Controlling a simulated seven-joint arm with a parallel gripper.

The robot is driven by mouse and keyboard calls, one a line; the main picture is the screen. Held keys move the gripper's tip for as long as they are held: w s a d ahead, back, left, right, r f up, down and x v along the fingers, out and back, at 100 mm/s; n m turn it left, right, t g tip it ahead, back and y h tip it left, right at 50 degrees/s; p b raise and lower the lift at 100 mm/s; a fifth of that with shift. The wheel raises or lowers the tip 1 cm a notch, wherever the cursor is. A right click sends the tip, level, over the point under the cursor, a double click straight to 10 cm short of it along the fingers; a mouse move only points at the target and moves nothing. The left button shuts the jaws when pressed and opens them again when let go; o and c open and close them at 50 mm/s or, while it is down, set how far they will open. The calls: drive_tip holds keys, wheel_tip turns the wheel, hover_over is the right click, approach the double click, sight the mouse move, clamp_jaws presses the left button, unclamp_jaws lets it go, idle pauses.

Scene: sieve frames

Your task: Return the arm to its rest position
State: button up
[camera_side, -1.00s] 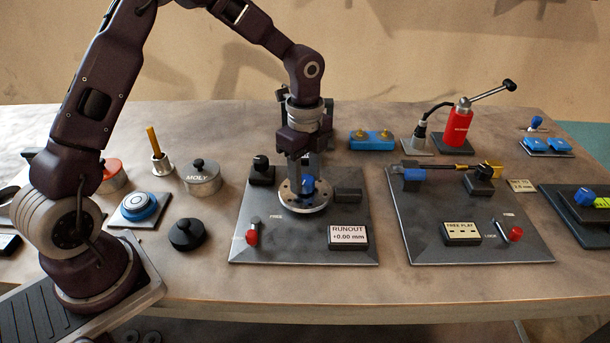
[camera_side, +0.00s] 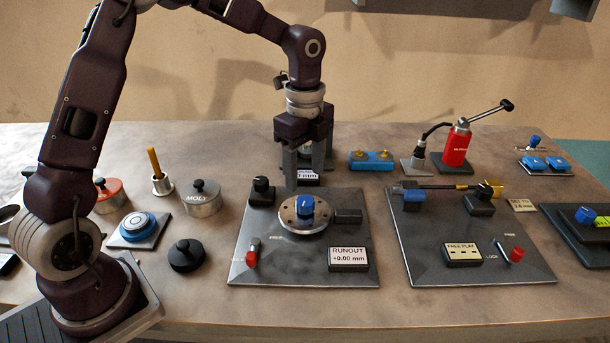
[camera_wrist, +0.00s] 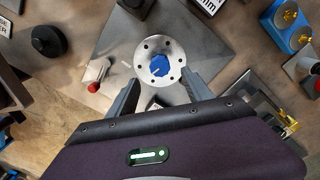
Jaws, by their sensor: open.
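My gripper (camera_side: 305,172) is open and empty in the side view, raised behind the round metal flange (camera_side: 304,228) with the blue knob (camera_side: 306,208) on it. The flange sits on the grey runout plate (camera_side: 265,268), and the knob stands free of the fingers. In the wrist view the two open fingers of my gripper (camera_wrist: 160,92) show on either side, with the flange (camera_wrist: 150,72) and the blue knob (camera_wrist: 159,66) beyond them. The runout display (camera_side: 348,258) reads +0.00 mm.
To the right is the free play plate (camera_side: 425,262) with a rod. A red bottle jack (camera_side: 457,147) and a blue block (camera_side: 371,161) stand behind. On the left are a MOLY tin (camera_side: 202,199), a black knobbed disc (camera_side: 187,255) and a brush pot (camera_side: 161,183). The air above is clear.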

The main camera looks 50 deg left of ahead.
drive_tip(key=s+r+n+t+y, duration=0.1)
drive_tip(key=s+r+n+t, duration=0.2)
drive_tip(key=s+r+n, duration=0.7)
drive_tip(key=s+d+r+n+t+h, duration=0.1)
drive_tip(key=s+n, duration=0.6)
drive_tip(key=s, duration=0.9)
drive_tip(key=shift+t, duration=0.8)
drive_tip(key=shift+d+r, duration=0.1)
